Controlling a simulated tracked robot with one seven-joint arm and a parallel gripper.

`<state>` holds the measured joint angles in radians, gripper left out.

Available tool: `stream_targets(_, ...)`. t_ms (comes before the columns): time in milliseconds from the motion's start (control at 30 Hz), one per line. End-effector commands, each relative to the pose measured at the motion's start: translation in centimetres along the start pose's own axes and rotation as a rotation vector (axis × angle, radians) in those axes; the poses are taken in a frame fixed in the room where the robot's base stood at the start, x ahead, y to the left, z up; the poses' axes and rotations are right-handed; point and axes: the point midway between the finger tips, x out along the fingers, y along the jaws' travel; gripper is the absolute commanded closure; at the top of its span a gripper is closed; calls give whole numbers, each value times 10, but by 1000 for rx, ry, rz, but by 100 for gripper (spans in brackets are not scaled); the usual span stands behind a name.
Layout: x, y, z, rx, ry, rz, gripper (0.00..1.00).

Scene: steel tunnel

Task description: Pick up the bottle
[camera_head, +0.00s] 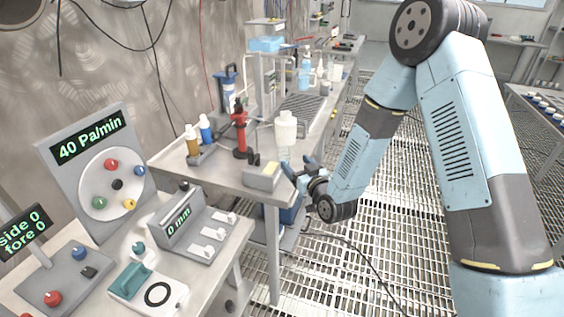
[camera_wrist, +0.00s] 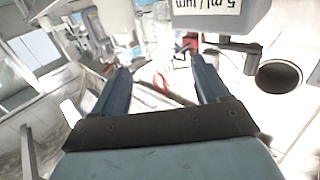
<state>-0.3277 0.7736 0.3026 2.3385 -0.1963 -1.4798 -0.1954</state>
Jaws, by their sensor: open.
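A white bottle (camera_head: 286,130) stands upright near the right edge of the bench in the head view. Smaller brown (camera_head: 193,141) and blue (camera_head: 206,129) bottles stand to its left on the same bench. My gripper (camera_head: 298,167) is at the bench edge, below and slightly right of the white bottle in that view. In the wrist view my gripper (camera_wrist: 160,66) has its two blue fingers spread wide, and I see nothing held between them. A pale upright shape at the upper left there may be the white bottle, but I cannot tell.
A red stand (camera_head: 240,136) and a grey box (camera_head: 263,176) are on the bench beside my gripper. A box labelled "5 ml/turn" (camera_wrist: 212,12) hangs close at the top of the wrist view. The grated floor (camera_head: 385,230) right of the bench is mostly clear.

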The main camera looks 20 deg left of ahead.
Motion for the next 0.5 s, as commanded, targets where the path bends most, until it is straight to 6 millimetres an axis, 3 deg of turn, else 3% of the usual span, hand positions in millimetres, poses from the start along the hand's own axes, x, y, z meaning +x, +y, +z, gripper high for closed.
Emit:
stream_targets(200, 36, 0, 0, 0, 1, 0, 25)
stream_targets(500, 56, 0, -1, 0, -1, 0, 25)
